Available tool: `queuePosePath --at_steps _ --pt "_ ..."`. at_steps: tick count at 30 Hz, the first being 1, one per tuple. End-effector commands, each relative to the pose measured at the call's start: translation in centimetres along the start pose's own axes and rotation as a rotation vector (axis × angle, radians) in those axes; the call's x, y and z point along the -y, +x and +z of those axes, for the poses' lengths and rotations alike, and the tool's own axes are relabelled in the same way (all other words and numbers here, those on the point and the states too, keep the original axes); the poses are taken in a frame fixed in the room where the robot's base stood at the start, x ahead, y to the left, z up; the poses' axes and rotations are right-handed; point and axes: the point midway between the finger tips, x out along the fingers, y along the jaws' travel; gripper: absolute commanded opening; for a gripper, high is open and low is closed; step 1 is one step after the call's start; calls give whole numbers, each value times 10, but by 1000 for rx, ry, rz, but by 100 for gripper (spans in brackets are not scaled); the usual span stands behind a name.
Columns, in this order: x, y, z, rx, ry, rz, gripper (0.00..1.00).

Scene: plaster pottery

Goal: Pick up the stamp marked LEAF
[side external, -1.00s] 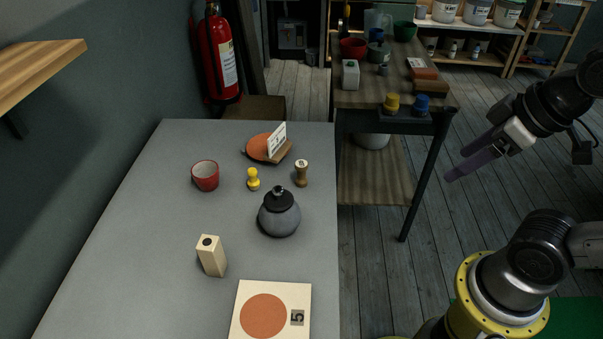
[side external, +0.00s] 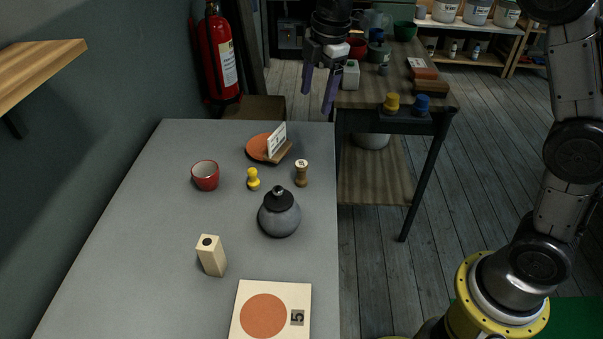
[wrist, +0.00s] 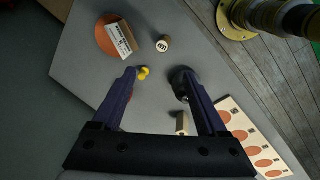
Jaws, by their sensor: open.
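A small brown wooden stamp (side external: 301,176) stands upright on the grey table near its right edge; its pale top carries a dark mark too small to read. It also shows in the wrist view (wrist: 163,44), beyond my fingertips. A small yellow knobbed piece (side external: 253,180) stands left of it. A pale upright block (side external: 211,257) with a dark round spot on top stands nearer the front. I cannot read LEAF on any of them. My gripper (side external: 317,98) is open and empty, high above the table's far end, apart from everything.
A red cup (side external: 205,176) is at left. A terracotta dish (side external: 257,147) with a card in a wooden holder (side external: 279,151) lies behind. A board (side external: 275,290) marked 5 lies at the front.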

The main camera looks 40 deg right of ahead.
Motion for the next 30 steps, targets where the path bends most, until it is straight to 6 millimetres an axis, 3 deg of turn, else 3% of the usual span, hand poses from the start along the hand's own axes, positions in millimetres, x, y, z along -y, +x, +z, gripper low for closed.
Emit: queuePosePath --at_steps 1,3,9,14,24,30 --pt "-9 23 -5 6 -16 -36 76" --pt "-16 49 -11 13 -23 -72 76" --pt "-14 102 -18 30 -35 -160 76" --pt "-9 121 -19 35 -39 -181 76" --pt "2 179 -16 35 -38 -180 76" --pt "4 194 -16 34 -38 -177 76"
